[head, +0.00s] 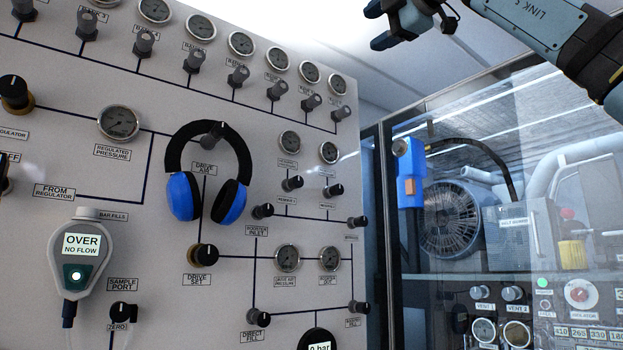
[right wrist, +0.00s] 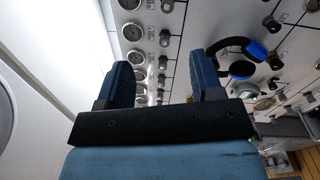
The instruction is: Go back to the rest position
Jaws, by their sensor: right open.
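My right gripper (head: 388,24) is at the top of the head view, right of the panel and well apart from it. In the right wrist view its two blue fingers (right wrist: 164,85) stand wide apart with nothing between them, so it is open and empty. The grey fill panel (head: 85,160) fills the left of the head view and also shows in the right wrist view (right wrist: 207,30). My left gripper is not in either view.
Blue and black headphones (head: 180,195) hang on the panel. Gauges and knobs stick out from it. A handheld meter (head: 80,262) reads "OVER NO FLOW". A glass-fronted cabinet (head: 520,150) with machinery stands at the right, below my right arm. Space around the right gripper looks clear.

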